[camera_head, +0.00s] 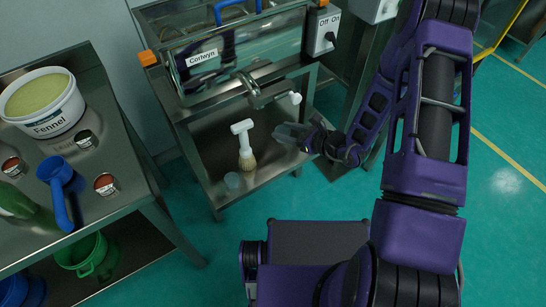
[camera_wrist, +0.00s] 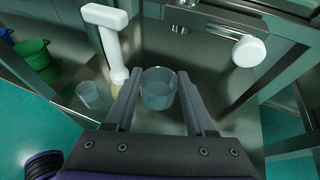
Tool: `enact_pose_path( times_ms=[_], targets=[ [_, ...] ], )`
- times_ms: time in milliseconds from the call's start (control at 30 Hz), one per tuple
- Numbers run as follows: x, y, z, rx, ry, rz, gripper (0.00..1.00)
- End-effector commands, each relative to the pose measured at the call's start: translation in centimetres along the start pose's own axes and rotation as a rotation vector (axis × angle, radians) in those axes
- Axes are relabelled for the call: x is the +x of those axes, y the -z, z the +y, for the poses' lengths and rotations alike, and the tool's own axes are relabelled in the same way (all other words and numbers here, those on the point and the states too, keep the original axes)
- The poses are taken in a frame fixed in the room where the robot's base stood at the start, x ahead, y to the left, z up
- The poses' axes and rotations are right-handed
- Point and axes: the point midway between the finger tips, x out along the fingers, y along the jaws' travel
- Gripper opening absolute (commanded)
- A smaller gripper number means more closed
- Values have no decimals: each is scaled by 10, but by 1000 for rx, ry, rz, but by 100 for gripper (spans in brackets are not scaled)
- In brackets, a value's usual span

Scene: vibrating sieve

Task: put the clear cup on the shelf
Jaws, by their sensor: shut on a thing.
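My gripper (camera_head: 294,134) is shut on a clear cup (camera_wrist: 158,88), with one finger on each side of it in the wrist view. In the head view the gripper reaches in from the right, at the front of the sieve stand, and the held cup is hard to make out there. A steel lower shelf (camera_head: 208,143) lies under the machine. A second small clear cup (camera_head: 232,181) stands near the front edge of that shelf; it also shows in the wrist view (camera_wrist: 88,95), left of my fingers. I cannot tell the held cup's exact height above the shelf.
A white-handled brush (camera_head: 244,143) stands on its bristles behind the second cup. A spout with a white knob (camera_head: 294,98) hangs above the gripper. The glass-sided machine (camera_head: 240,55) is overhead. A steel table (camera_head: 120,150) with a Fennel tub (camera_head: 45,105) and blue scoop (camera_head: 60,190) is at left.

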Motion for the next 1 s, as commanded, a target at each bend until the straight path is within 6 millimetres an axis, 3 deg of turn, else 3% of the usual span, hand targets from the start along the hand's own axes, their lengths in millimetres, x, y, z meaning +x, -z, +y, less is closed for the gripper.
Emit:
enact_pose_path(
  times_ms=[33,100,300,833,1000],
  targets=[
    [16,13,7,-14,-32,-1,1],
    [27,20,13,-29,-63,0,1],
    [46,50,19,-40,-90,2,1],
    [71,111,18,-40,-87,1,1],
    [73,115,18,-41,-86,0,1]
  ],
)
